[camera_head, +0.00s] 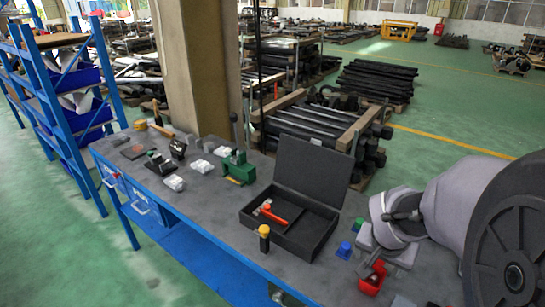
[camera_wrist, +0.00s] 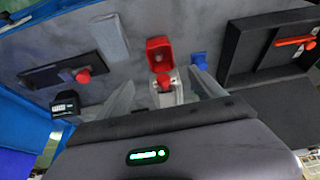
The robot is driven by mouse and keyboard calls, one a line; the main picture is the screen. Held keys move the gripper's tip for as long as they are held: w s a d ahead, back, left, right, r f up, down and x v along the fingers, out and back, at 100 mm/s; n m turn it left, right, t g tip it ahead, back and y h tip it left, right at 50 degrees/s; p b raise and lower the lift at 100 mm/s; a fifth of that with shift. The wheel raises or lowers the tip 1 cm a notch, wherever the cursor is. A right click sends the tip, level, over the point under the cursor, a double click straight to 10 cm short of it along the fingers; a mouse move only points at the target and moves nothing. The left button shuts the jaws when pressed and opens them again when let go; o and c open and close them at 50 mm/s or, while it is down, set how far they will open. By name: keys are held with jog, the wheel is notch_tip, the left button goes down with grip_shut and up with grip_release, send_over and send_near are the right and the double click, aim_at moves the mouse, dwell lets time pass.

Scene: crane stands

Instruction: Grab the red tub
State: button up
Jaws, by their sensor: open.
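The red tub (camera_head: 372,280) stands on the grey workbench near its front right edge, just below my gripper (camera_head: 379,258) in the head view. In the wrist view the open red tub (camera_wrist: 160,48) lies ahead of my gripper (camera_wrist: 163,88), roughly centred between the two fingers. The fingers are spread apart, with nothing clamped between them. A small grey piece with a red knob (camera_wrist: 165,84) shows between the fingers, nearer than the tub. Whether a finger touches the tub cannot be told.
A blue piece (camera_head: 345,250) stands left of the tub, close to the right finger in the wrist view. A small green piece (camera_head: 358,224) is behind. The open black case (camera_head: 256,225) holds a red-handled tool. A yellow-topped item (camera_head: 264,238) stands before it.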

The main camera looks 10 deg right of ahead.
jog(key=b, duration=0.3)
send_over(372, 277)
jog(key=s+a, duration=0.2)
notch_tip(372, 277, down, 8)
jog(key=shift+s+d+r, duration=0.1)
jog(key=shift+d, duration=0.05)
jog(key=b+x, duration=0.1)
jog(key=x, duration=0.1)
jog(key=b+x, duration=0.1)
jog(key=x, duration=0.2)
jog(key=shift+a+b, duration=0.2)
jog(key=shift+b, duration=0.15)
jog(key=shift+w+d+f, duration=0.15)
jog(key=shift+w+f, duration=0.05)
jog(key=shift+f, duration=0.05)
jog(key=shift+r, duration=0.15)
jog(key=shift+c, duration=0.7)
jog(key=c, duration=1.3)
jog(key=shift+r, duration=0.1)
jog(key=shift+c, duration=0.2)
